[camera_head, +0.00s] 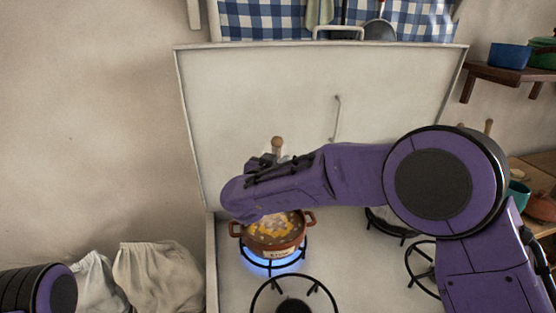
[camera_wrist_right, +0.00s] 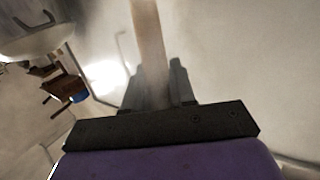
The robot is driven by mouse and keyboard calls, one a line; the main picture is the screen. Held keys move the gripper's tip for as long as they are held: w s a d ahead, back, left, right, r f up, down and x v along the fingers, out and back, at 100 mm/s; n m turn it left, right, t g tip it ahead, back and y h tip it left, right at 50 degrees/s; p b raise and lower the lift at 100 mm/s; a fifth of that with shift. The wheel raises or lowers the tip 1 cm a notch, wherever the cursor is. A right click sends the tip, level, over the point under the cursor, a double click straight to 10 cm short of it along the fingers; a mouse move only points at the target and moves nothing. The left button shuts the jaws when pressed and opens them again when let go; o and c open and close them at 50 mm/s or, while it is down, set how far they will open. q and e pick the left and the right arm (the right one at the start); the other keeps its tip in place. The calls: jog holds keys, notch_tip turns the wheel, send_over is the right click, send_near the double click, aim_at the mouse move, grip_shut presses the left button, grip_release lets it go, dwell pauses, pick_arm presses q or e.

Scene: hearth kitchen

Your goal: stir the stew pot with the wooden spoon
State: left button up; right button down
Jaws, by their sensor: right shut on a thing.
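The stew pot (camera_head: 297,239) is a small reddish-brown pot with two side handles and a label on its front. It sits on a lit burner and holds chunky stew (camera_head: 268,230). The wooden spoon (camera_head: 277,144) shows as a handle end rising above my right arm; its lower part is hidden behind the arm, so I cannot tell how deep it reaches. In the right wrist view the spoon handle (camera_wrist_right: 149,40) stands between the dark fingers of my right gripper (camera_wrist_right: 157,82), which is shut on it. My left gripper is out of view.
The stove's raised white lid (camera_head: 270,90) stands behind the pot. Bare burner grates (camera_head: 295,283) are in front and to the right. Cloth sacks (camera_head: 155,275) lie left of the stove. A shelf with a blue pot (camera_head: 509,57) is at right.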

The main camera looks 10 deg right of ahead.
jog(key=shift+s+f+b, duration=0.15)
jog(key=shift+f+b, duration=0.2)
jog(key=shift+f, duration=0.35)
jog(key=shift+s+f+b, duration=0.2)
jog(key=shift+s+b, duration=0.1)
jog(key=shift+b, duration=0.1)
jog(key=shift+s+f, duration=0.1)
jog(key=shift+s, duration=0.05)
jog(key=shift+f, duration=0.4)
jog(key=f, duration=0.1)
jog(key=w+f, duration=0.1)
jog(key=shift+w+f+b, duration=0.1)
jog(key=shift+f+b, duration=0.2)
jog(key=shift+b, duration=0.05)
jog(key=shift+f, duration=0.65)
jog(key=shift+w+f, duration=0.1)
jog(key=shift+f, duration=0.1)
jog(key=shift+w, duration=0.1)
